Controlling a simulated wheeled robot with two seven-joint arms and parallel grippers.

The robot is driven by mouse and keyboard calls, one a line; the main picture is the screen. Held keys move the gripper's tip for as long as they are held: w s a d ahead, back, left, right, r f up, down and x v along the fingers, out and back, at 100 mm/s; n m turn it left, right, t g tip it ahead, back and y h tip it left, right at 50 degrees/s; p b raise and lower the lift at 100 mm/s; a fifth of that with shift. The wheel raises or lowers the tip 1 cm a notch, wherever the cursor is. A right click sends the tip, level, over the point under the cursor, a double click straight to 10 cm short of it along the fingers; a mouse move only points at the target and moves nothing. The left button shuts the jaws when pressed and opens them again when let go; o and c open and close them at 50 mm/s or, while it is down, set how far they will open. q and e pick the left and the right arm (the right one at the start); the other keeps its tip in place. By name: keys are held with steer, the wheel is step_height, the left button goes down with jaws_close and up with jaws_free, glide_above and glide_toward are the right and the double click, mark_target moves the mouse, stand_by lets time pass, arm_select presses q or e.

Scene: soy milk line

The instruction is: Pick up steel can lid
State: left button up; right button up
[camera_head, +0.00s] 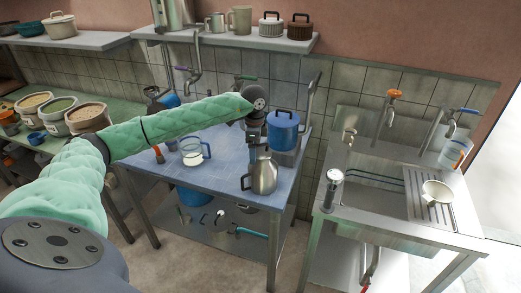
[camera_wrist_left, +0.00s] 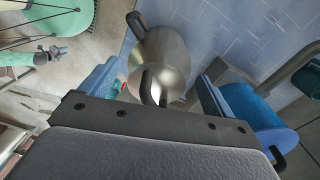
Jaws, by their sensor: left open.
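The steel can (camera_head: 262,176) stands at the front right of the blue-topped table, with its handle on the left. It also shows below the fingers in the left wrist view (camera_wrist_left: 163,50). A dark loop handle (camera_wrist_left: 147,85) shows at its near side there; the lid's rim is hard to make out. My left gripper (camera_head: 256,138) hangs just above the can. In the left wrist view my open fingers (camera_wrist_left: 158,90) stand on either side of the loop, with a gap to each side. I see no right gripper that I can make out.
A blue lidded pot (camera_head: 283,130) stands close behind the can; it also shows near my right-hand finger (camera_wrist_left: 250,108). A glass mug (camera_head: 191,151) with white liquid stands to the left. The blue table (camera_head: 218,178) is clear left of the can. A sink (camera_head: 375,222) is at right.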

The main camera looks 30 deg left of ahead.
arm_select(q)
steer(key=c, duration=1.1)
